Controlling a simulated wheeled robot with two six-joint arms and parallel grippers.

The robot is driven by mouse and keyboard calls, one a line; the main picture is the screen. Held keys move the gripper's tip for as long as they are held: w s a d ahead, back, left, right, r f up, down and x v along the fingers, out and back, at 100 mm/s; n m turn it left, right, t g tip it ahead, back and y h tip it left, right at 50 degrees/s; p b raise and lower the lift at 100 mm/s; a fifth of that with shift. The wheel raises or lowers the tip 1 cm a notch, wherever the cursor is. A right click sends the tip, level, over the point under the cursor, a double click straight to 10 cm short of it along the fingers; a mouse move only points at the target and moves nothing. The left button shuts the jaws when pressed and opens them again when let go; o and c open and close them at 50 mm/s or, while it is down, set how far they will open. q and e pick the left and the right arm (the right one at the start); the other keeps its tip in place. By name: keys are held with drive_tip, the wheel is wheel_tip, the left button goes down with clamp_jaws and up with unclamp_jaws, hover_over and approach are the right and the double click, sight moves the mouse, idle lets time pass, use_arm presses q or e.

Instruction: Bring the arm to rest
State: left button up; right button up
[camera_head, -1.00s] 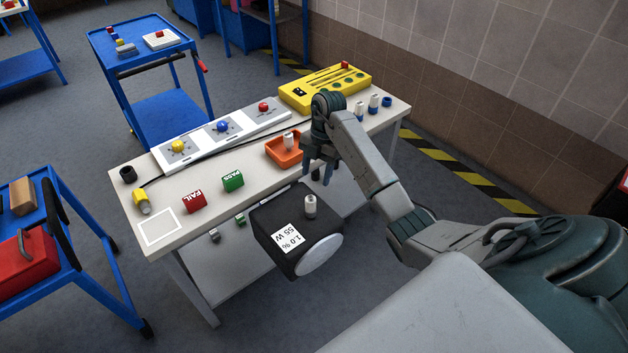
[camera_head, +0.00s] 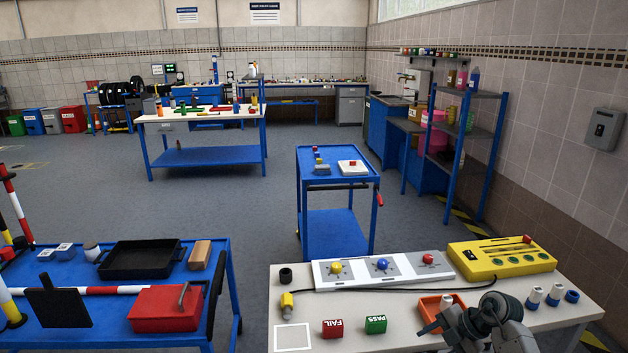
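My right arm (camera_head: 487,325) shows at the bottom edge, over the front right of the white table (camera_head: 375,300). Its gripper fingers are mostly cut off or hidden, so I cannot tell whether they are open. The orange tray (camera_head: 429,308) is just left of the arm, with a small white-topped piece (camera_head: 446,301) in it. My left gripper is not in view.
A red FAIL block (camera_head: 332,329), a green PASS block (camera_head: 376,324), a button panel (camera_head: 381,269) and a yellow case (camera_head: 501,257) are on the table. Blue carts (camera_head: 338,225) stand behind and left. Grey floor is open beyond.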

drive_tip(key=a+r+t+y, duration=0.6)
drive_tip(key=a+r+t, duration=0.2)
drive_tip(key=a+r, duration=0.1)
drive_tip(key=s+d+r+m+t+h, duration=0.5)
drive_tip(key=r+m+t+h, duration=0.2)
drive_tip(key=m+t, duration=0.35)
drive_tip(key=s+d+f+m+g+h, duration=0.8)
drive_tip(key=s+f+m+h, duration=0.3)
drive_tip(key=m, duration=0.2)
drive_tip(key=s+a+f+g+y, duration=0.2)
drive_tip(key=s+a+f+g, duration=0.1)
drive_tip(key=s, duration=0.4)
drive_tip(key=s+a+f+g+y, duration=0.1)
drive_tip(key=s+a+f+g, duration=0.2)
drive_tip(key=s, duration=0.4)
drive_tip(key=s+a+f+g+y, duration=0.2)
drive_tip(key=s+f+g, duration=0.15)
drive_tip(key=s, duration=0.25)
drive_tip(key=d+f+g, duration=0.2)
drive_tip(key=d+f, duration=0.1)
drive_tip(key=f, duration=2.8)
drive_tip(key=s+d+f+g, duration=0.1)
drive_tip(key=s+f, duration=1.6)
drive_tip(key=s, duration=0.1)
drive_tip(key=shift+s+d+f, duration=0.15)
drive_tip(key=shift+s+f, duration=0.05)
drive_tip(key=shift+f, duration=0.15)
